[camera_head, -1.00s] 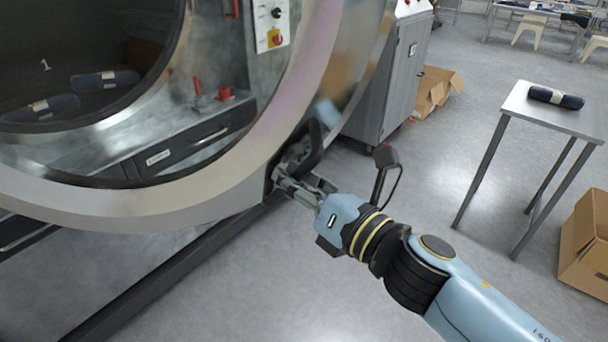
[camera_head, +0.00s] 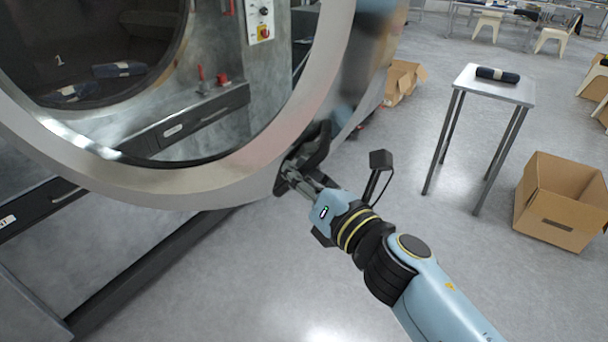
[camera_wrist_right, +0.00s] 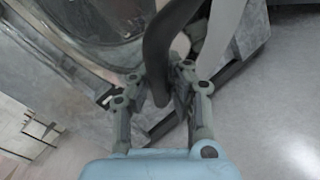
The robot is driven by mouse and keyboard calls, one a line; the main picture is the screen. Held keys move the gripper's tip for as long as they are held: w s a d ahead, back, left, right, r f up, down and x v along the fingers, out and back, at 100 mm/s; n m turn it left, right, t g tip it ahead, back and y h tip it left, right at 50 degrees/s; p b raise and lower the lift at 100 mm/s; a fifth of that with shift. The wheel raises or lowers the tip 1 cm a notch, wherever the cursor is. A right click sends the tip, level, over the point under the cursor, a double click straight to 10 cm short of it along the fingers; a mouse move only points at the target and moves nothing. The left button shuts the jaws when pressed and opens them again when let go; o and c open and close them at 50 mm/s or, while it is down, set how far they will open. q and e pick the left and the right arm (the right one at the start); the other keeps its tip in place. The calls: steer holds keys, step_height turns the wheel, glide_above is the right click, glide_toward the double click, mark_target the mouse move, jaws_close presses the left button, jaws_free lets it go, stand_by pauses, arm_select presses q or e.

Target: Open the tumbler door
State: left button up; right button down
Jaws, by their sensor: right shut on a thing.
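The tumbler door (camera_head: 190,182) is a large round metal ring with a glass middle, standing open from the machine's round opening at the upper left of the head view. Its dark handle (camera_head: 318,150) is on the lower right of the ring. My right gripper (camera_head: 292,172) is shut on this handle. In the right wrist view the dark curved handle (camera_wrist_right: 160,60) runs between the fingers of my right gripper (camera_wrist_right: 166,75). My left gripper is in neither view.
Dark rolled bundles (camera_head: 118,70) lie inside the drum. A small metal table (camera_head: 470,88) bearing a rolled bundle (camera_head: 497,75) stands at the right. An open cardboard box (camera_head: 560,205) is on the floor beside it.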

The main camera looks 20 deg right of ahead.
steer(key=shift+w, duration=0.1)
steer(key=c, duration=1.2)
jaws_free()
steer(key=shift+c, duration=0.2)
steer(key=s+d, duration=0.2)
steer(key=s, duration=0.9)
steer(key=shift+s+d, duration=0.2)
steer(key=shift+s, duration=0.2)
steer(key=shift+c, duration=0.4)
